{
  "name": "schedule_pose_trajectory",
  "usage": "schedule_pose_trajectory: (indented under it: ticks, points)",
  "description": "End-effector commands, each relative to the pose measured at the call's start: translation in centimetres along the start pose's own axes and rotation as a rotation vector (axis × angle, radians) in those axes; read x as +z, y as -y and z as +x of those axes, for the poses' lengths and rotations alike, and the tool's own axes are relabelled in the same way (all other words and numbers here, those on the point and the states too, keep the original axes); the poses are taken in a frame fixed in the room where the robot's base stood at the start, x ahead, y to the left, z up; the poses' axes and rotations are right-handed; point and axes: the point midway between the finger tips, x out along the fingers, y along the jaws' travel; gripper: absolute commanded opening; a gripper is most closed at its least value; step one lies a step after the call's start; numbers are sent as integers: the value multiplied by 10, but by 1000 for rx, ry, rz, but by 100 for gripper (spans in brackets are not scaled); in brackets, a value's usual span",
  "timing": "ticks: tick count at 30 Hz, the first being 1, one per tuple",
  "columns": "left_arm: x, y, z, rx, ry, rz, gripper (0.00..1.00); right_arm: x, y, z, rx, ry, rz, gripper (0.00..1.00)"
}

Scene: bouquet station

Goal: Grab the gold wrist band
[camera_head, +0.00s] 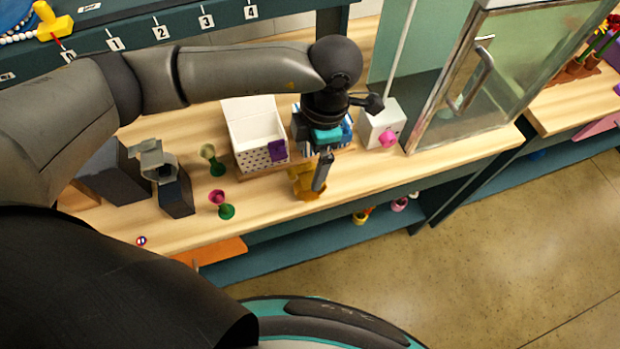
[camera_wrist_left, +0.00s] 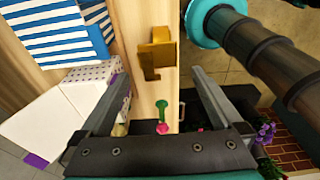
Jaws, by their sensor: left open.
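The gold wrist band (camera_head: 305,184) is on the wooden counter near its front edge, below and beside my left gripper (camera_head: 319,170), which partly covers it in the head view. In the left wrist view the gold band (camera_wrist_left: 157,52) shows as a bent shiny gold piece with a curved part. There it lies beyond and roughly between the two fingertips of my open left gripper (camera_wrist_left: 158,76). The jaws hold nothing, and the band looks apart from both fingers. My right gripper is not in view.
A white box (camera_head: 256,132) with a purple tag and a blue-striped box (camera_head: 343,131) stand behind. Green stands (camera_head: 226,211) and a grey device (camera_head: 172,187) are to the left. A white block (camera_head: 383,125) and a glass-doored cabinet (camera_head: 455,90) are to the right.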

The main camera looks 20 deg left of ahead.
Motion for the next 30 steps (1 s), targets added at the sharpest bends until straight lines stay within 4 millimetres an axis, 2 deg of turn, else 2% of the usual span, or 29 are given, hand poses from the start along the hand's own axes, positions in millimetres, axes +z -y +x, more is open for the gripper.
schedule_pose_trajectory:
  ticks: [3, 6, 14, 24, 30]
  points:
    - [0, 1, 24, -3, -3, 0, 100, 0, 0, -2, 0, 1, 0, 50]
    - [0, 0, 39, -3, 0, -1, 100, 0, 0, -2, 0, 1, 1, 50]
    - [2, 0, 56, -3, 1, 0, 100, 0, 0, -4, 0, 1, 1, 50]
    - [7, -1, 97, -3, 1, 0, 100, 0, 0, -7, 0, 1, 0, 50]
    - [7, -1, 101, -3, 4, 2, 100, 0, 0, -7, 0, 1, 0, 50]
